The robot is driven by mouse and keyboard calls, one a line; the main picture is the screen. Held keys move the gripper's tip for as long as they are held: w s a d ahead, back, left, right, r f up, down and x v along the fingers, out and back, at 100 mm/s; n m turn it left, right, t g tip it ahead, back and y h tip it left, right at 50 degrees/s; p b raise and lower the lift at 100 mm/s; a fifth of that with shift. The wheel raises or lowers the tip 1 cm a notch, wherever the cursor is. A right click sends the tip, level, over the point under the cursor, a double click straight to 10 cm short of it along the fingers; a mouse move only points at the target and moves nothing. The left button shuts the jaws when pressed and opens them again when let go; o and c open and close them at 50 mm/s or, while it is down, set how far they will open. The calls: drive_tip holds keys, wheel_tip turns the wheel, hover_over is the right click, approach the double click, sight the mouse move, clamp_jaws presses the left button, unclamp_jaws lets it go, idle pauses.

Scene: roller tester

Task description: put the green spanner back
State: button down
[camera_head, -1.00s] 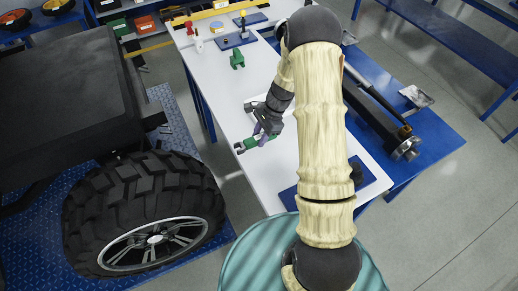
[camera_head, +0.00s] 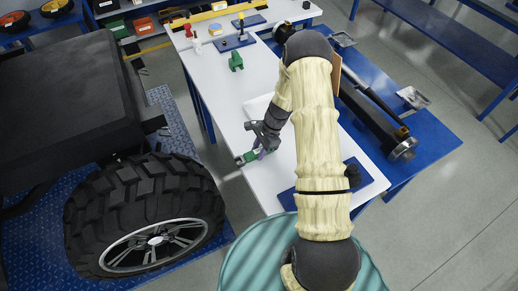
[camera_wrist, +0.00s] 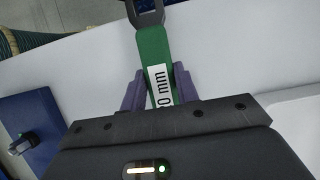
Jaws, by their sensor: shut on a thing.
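The green spanner (camera_wrist: 153,48) lies between the two purple fingers of my gripper (camera_wrist: 155,88) in the wrist view. Its label ends in "0 mm", and its dark open end points away from the gripper. In the head view the green spanner (camera_head: 248,157) shows at the gripper's left, near the left edge of the white tabletop. My gripper (camera_head: 262,150) is shut on the spanner there. The hidden part of the spanner is under the gripper body. Whether the spanner touches the table is hard to tell.
A green block-like object (camera_head: 236,62) stands farther back on the white table (camera_head: 215,85). A blue plate (camera_wrist: 28,128) with a small metal part lies at the left in the wrist view. A large tyre (camera_head: 145,215) stands left of the table. A pale tray (camera_head: 257,106) lies behind my gripper.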

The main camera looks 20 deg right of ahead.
drive_tip(key=shift+f, duration=0.1)
drive_tip(key=c, duration=1.1)
unclamp_jaws()
drive_tip(key=shift+o, duration=0.2)
drive_tip(key=shift+w+d+r, duration=0.1)
drive_tip(key=shift+d+r, duration=0.05)
drive_tip(key=shift+r, duration=0.45)
drive_tip(key=b+v, duration=0.2)
drive_tip(key=v, duration=0.9)
